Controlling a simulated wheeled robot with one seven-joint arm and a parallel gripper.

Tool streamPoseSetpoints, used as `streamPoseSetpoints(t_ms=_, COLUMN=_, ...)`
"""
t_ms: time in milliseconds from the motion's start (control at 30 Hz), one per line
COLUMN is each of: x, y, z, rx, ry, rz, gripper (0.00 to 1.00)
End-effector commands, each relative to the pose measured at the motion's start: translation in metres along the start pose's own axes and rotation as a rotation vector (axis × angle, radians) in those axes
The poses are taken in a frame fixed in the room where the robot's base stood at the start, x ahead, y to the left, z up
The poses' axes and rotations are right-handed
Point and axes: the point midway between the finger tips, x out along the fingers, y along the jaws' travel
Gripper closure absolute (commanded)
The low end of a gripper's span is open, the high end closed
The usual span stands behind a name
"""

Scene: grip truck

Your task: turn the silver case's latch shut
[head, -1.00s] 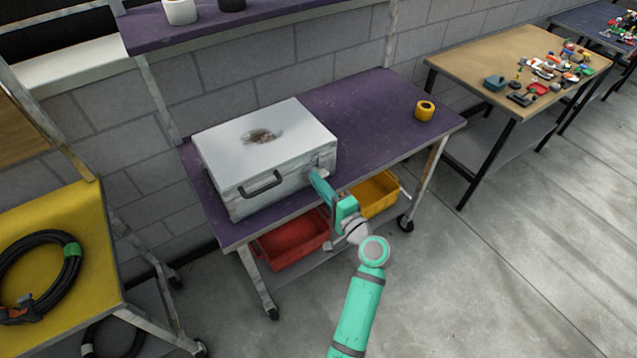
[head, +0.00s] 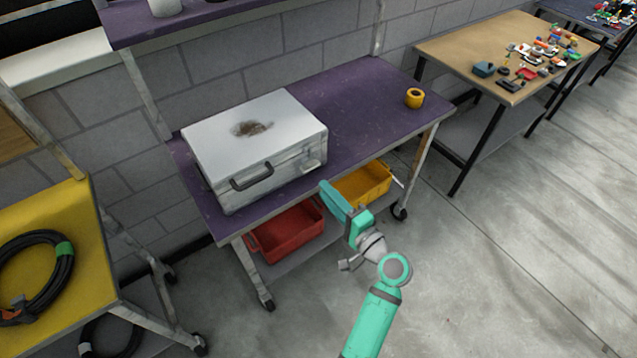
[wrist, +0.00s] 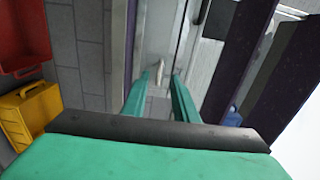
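The silver case (head: 290,118) lies closed on the purple bench top, with a dark smudge on its lid and a dark handle (head: 257,180) on its front. Its latch (wrist: 158,70) shows in the wrist view as a small pale bar beside the dark lid seam, roughly in line with it. In the head view the latch is too small to make out clearly, near the front's right end. My gripper (head: 325,187) is in front of the case's right end, apart from it. In the wrist view its two teal fingers (wrist: 159,84) are apart with nothing between them.
A red bin (head: 287,232) and a yellow bin (head: 362,184) sit on the shelf below. Open floor lies to the right.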

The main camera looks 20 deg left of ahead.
Motion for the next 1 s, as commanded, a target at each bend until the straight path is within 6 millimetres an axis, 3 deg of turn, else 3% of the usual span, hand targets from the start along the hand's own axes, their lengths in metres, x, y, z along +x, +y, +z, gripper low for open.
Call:
streamPoseSetpoints(t_ms=233, x=-0.020, y=0.000, z=-0.001, rx=0.001, ry=0.002, rz=0.000, gripper=0.73)
streamPoseSetpoints(t_ms=800, x=-0.020, y=0.001, z=0.000, rx=0.000, ry=0.002, rz=0.002, gripper=0.73)
streamPoseSetpoints(t_ms=933, x=-0.026, y=0.018, z=0.003, rx=-0.008, ry=0.039, rz=0.034, gripper=0.73)
streamPoseSetpoints(t_ms=1000, x=-0.034, y=0.037, z=0.007, rx=-0.022, ry=0.084, rz=0.075, gripper=0.73)
